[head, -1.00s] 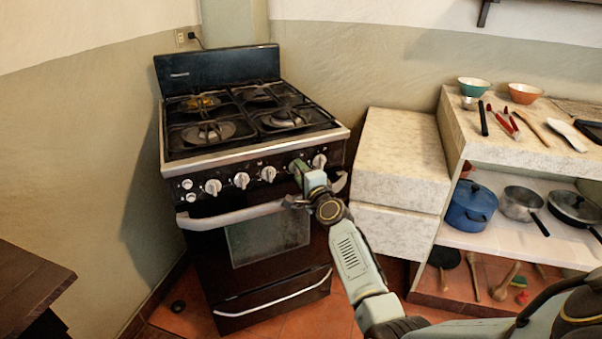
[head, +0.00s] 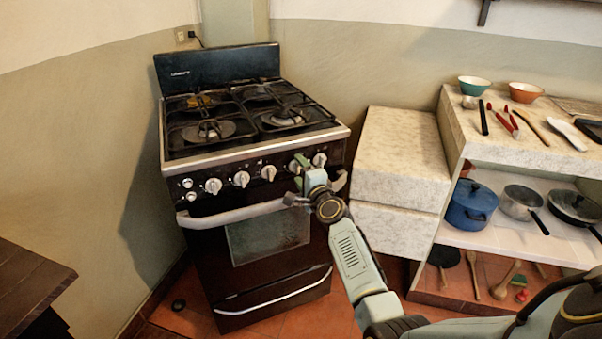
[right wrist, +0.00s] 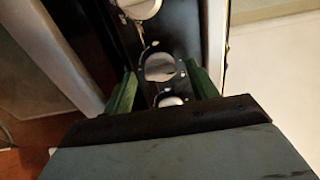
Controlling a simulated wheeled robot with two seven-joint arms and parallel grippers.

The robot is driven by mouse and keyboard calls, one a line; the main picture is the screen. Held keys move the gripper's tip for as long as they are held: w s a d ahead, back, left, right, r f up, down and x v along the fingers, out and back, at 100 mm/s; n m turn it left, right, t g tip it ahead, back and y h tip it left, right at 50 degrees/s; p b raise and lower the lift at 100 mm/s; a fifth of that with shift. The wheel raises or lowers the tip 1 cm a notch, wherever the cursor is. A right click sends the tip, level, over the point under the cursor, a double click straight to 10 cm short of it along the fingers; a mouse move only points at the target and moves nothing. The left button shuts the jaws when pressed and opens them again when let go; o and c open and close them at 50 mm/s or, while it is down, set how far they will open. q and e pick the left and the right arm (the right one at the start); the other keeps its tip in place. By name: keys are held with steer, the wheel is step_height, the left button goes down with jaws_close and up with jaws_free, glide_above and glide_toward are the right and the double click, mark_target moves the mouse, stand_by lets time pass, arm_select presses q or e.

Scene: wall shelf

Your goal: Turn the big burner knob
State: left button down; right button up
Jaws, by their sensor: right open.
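The black stove (head: 250,160) has a row of silver-white knobs on its front panel, among them a left one (head: 213,186), a middle one (head: 242,179), another (head: 268,173) and the rightmost (head: 320,160). I cannot tell by marking which is the big burner's. My right gripper (head: 303,168) is at the panel, by the knob just left of the rightmost, which it partly hides. In the right wrist view, the green fingers of the right gripper (right wrist: 163,88) are open, with a round knob (right wrist: 160,67) between and slightly beyond them. Contact cannot be told. My left gripper is out of view.
A silver oven handle (head: 235,214) runs across the stove just below the knobs. White stone-like blocks (head: 400,160) stand right of the stove. Further right, a counter holds bowls and utensils, with a blue pot (head: 471,204) and pans on the shelf below.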

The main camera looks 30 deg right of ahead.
steer(key=shift+s, duration=0.25)
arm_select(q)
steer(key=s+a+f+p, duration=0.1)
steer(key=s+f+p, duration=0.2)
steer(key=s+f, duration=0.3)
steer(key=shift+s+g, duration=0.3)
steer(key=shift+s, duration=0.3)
arm_select(e)
steer(key=s+a, duration=0.2)
steer(key=s, duration=1)
steer(key=shift+s, duration=0.35)
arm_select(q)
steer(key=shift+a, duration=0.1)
